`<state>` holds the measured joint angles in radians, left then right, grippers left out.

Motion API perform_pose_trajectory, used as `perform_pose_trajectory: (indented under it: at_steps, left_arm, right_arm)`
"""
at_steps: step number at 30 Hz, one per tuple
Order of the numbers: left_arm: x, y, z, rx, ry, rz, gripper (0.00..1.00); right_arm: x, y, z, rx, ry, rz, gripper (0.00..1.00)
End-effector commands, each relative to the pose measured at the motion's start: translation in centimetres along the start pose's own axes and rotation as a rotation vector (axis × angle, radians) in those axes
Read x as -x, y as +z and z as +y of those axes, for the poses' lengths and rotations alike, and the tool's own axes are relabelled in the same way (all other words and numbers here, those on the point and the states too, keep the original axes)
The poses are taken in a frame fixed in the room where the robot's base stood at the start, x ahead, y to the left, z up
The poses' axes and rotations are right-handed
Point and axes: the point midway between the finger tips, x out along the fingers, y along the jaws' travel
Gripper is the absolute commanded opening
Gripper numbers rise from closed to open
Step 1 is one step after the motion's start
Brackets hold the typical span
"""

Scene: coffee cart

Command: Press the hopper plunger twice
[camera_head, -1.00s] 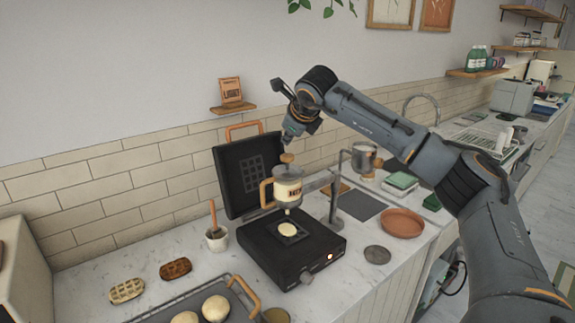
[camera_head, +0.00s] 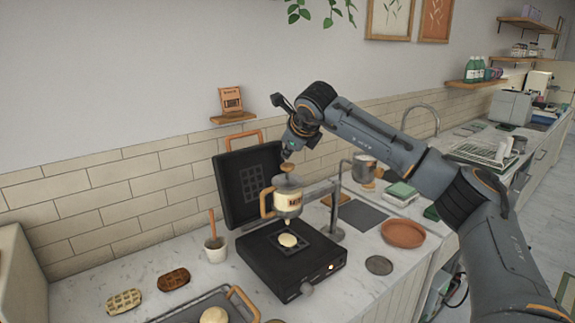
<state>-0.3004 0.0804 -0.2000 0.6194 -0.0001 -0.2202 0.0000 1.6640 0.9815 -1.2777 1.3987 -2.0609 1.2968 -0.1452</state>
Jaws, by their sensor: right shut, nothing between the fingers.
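The batter hopper (camera_head: 288,201), a cream container with an orange handle on its left, hangs on a grey stand arm over the open waffle iron (camera_head: 285,265). Its brown plunger knob (camera_head: 287,167) stands above the hopper's top on a short shaft. A pale mound of batter (camera_head: 288,240) lies on the iron's plate below the nozzle. My right gripper (camera_head: 288,157) is shut and empty, pointing down just above the knob; I cannot tell whether it touches. My left gripper is not in view.
The iron's black lid (camera_head: 241,185) stands open behind. A metal pitcher (camera_head: 363,168) and an orange dish (camera_head: 403,233) are to the right. Left are a cup with a brush (camera_head: 215,248), two waffles (camera_head: 173,279), and a tray (camera_head: 200,303).

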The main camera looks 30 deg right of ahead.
Motion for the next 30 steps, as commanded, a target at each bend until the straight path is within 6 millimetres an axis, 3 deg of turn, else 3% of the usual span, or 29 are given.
perform_pose_trajectory:
  at_steps: [30]
  left_arm:
    - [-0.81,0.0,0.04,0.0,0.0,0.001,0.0]
  right_arm:
    - [-0.55,-0.4,0.44,0.0,0.0,0.0,0.0]
